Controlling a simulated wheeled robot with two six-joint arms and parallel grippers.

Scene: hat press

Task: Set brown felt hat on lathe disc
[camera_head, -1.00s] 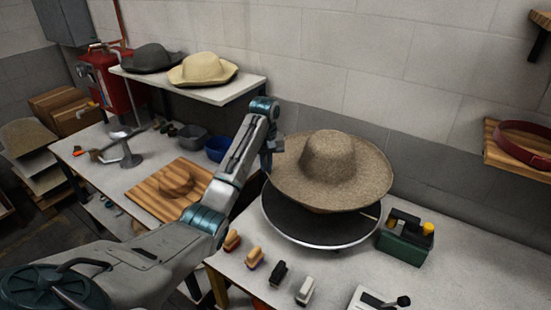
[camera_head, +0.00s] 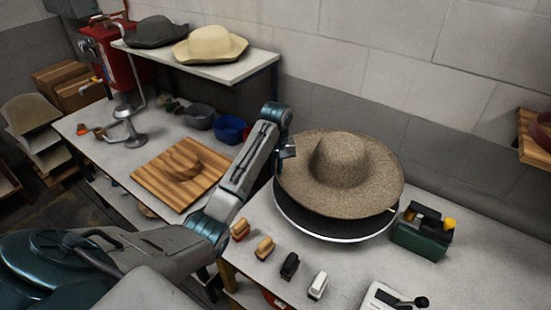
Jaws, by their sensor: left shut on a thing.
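The brown felt hat (camera_head: 340,172) has a wide speckled brim and a rounded crown. It is over the lathe disc (camera_head: 335,226), a dark round plate with a pale rim, and covers most of it. The brim looks tilted, and I cannot tell whether the hat touches the disc. My left gripper (camera_head: 284,152) is at the left edge of the brim, shut on it. Its fingertips are small and partly hidden. My right gripper is not in view.
Several brushes (camera_head: 264,247) stand at the bench's front left. A green tool box (camera_head: 422,232) is right of the disc, and a grey device (camera_head: 388,298) is in front. A wooden board (camera_head: 150,183) lies on the left table. A shelf (camera_head: 225,72) holds two hats.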

